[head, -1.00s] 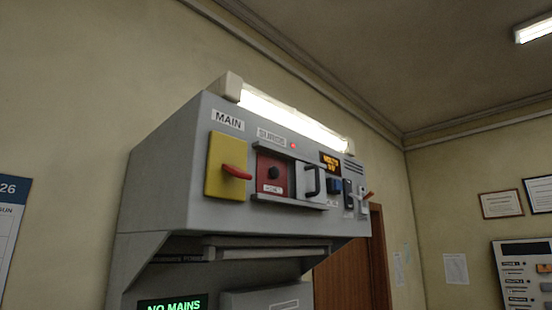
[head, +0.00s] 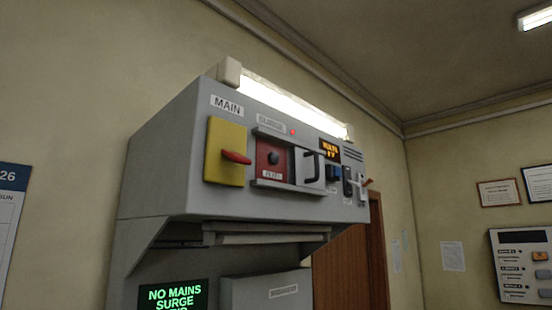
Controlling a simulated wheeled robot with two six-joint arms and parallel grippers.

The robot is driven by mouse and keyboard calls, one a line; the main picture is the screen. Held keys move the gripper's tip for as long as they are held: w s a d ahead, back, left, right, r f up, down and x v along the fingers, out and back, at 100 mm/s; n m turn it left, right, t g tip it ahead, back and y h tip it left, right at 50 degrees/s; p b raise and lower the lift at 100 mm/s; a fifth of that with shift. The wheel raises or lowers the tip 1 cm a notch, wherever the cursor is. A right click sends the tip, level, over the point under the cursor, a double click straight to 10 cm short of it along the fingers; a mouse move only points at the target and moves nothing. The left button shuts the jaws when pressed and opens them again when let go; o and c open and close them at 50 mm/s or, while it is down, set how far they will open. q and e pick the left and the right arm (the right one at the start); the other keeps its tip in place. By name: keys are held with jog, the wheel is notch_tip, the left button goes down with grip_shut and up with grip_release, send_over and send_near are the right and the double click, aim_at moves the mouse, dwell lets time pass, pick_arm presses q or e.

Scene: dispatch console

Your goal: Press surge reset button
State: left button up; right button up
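The surge unit (head: 270,160) is set in the upper front of a grey console, under a label that seems to read SURGE. It has a dark red panel with a round black button (head: 273,158) at its middle. A white sliding cover (head: 301,165) with a black handle (head: 312,164) sits just right of the red panel, and the button shows uncovered. A small red lamp (head: 293,132) glows above. A green screen (head: 172,296) below reads NO MAINS SURGE, with a further line cut off. Neither gripper is in view.
A yellow MAIN plate (head: 226,140) with a red lever (head: 236,157) is left of the surge unit. An orange volts display (head: 330,151), a blue part (head: 333,173) and small switches are to the right. A lit tube lamp (head: 290,108) runs along the console top.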

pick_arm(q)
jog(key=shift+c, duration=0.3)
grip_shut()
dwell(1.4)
